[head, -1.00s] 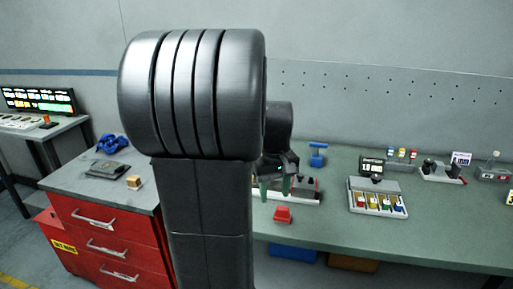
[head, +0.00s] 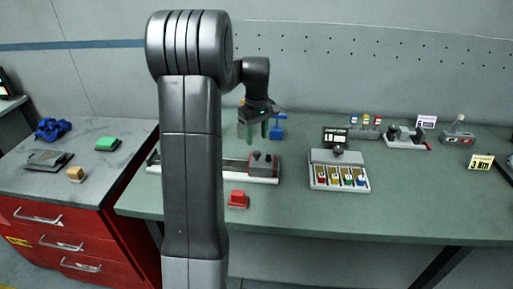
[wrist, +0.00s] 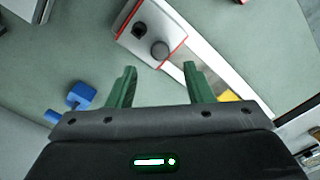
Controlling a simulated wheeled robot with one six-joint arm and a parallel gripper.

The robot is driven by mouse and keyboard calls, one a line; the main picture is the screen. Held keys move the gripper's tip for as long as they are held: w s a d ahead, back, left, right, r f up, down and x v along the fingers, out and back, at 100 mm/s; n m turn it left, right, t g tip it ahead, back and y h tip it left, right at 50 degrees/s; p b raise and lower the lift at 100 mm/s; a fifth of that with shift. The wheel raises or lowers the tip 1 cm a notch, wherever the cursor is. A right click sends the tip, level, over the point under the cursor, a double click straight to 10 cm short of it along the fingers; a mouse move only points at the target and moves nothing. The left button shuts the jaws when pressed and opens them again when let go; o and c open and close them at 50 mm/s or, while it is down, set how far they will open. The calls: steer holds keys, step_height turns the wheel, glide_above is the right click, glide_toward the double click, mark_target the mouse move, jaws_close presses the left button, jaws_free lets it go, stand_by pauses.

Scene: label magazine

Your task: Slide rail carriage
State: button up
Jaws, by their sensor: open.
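The rail (head: 238,166), long and light-edged with a dark channel, lies on the green bench behind my arm, which hides part of it. The carriage (head: 262,158), a dark block with a round knob, sits at the rail's right end. In the wrist view the carriage (wrist: 140,25) is at the upper middle, and the rail (wrist: 215,62) runs diagonally down to the right. My gripper (head: 252,138) has green fingers and is open and empty above the bench, beyond the carriage. In the wrist view my gripper (wrist: 160,68) is close to the carriage, its fingers apart from the knob.
A blue T-shaped object (head: 279,125) stands behind the rail; a red block (head: 238,199) lies in front. A tray with coloured pieces (head: 340,178) is to the right. A red drawer cabinet (head: 95,222) stands left. The bench's front right is clear.

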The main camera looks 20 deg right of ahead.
mark_target(256, 152)
step_height(256, 152, down, 6)
steer(key=shift+f+p, duration=0.15)
steer(key=shift+p, duration=0.2)
steer(key=shift+c, duration=0.2)
jaws_close()
